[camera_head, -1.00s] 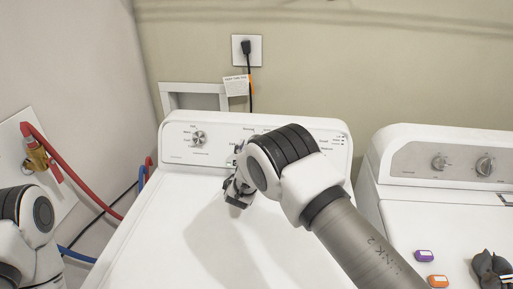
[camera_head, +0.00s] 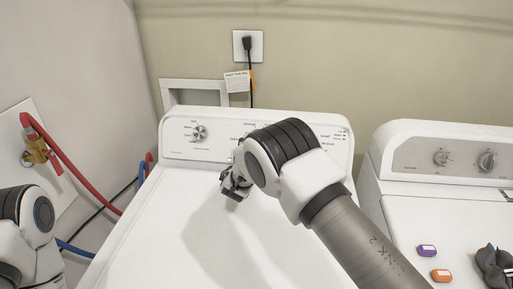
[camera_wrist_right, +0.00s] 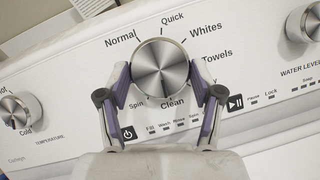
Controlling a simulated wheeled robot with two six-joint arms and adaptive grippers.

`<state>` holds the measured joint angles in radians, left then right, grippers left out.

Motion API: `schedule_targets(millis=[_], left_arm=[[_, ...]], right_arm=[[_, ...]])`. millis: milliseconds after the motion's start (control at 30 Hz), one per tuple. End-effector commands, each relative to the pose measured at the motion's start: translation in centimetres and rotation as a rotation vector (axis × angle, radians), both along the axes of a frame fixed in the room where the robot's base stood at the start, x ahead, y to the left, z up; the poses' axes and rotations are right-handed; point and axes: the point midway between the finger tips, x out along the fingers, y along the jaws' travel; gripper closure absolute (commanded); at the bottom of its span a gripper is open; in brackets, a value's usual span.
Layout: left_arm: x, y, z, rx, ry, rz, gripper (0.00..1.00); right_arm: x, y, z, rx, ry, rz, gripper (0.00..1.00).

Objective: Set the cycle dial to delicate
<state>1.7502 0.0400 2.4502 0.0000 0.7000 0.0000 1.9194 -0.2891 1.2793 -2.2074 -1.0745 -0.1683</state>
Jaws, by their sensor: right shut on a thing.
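The cycle dial (camera_wrist_right: 158,68) is a round silver knob on the white control panel (camera_wrist_right: 60,95) in the right wrist view. Printed labels around it read Normal, Quick, Whites, Towels, Clean and Spin; another at its right is mostly covered by a finger. I cannot read a delicate label. My right gripper (camera_wrist_right: 162,80) is shut on the dial, with one purple-padded finger on each side. In the head view my right gripper (camera_head: 235,184) is at the panel of the left machine, and my arm hides this dial. My left arm shows at the left edge, its gripper out of view.
A smaller temperature knob (camera_wrist_right: 18,110) is left of the dial and another knob (camera_wrist_right: 305,22) is right of it. A second white machine (camera_head: 400,215) stands at the right, with a purple box (camera_head: 427,251), an orange box (camera_head: 441,275) and a dark object (camera_head: 494,266) on top.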

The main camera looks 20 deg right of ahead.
Motion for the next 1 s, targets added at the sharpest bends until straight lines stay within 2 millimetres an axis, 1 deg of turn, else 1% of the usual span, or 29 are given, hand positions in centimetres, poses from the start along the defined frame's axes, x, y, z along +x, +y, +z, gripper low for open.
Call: schedule_targets(millis=[33,167,400,500,733,900,1000], left_arm=[[0.0,0.0,-1.5,0.000,0.000,0.000,0.60],[0.0,0.0,-3.9,0.000,0.000,0.000,0.60],[0.0,0.0,-8.8,0.000,0.000,0.000,0.60],[0.0,0.0,-10.4,0.000,0.000,0.000,0.60],[0.0,0.0,-13.1,0.000,0.000,0.000,0.60],[0.0,0.0,-14.1,0.000,0.000,0.000,0.60],[0.0,0.0,-14.4,0.000,0.000,0.000,0.60]], right_arm=[[0.1,0.1,-0.5,0.019,-0.014,-0.010,0.69],[0.1,0.2,-0.7,0.096,-0.047,-0.050,0.69],[0.3,0.4,-0.7,0.277,-0.123,-0.143,0.69],[0.3,0.4,-0.5,0.356,-0.157,-0.185,0.69],[0.4,0.5,-0.1,0.538,-0.230,-0.281,0.69],[0.5,0.5,0.2,0.672,-0.285,-0.353,0.69],[0.6,0.5,0.5,0.750,-0.317,-0.393,0.69]])
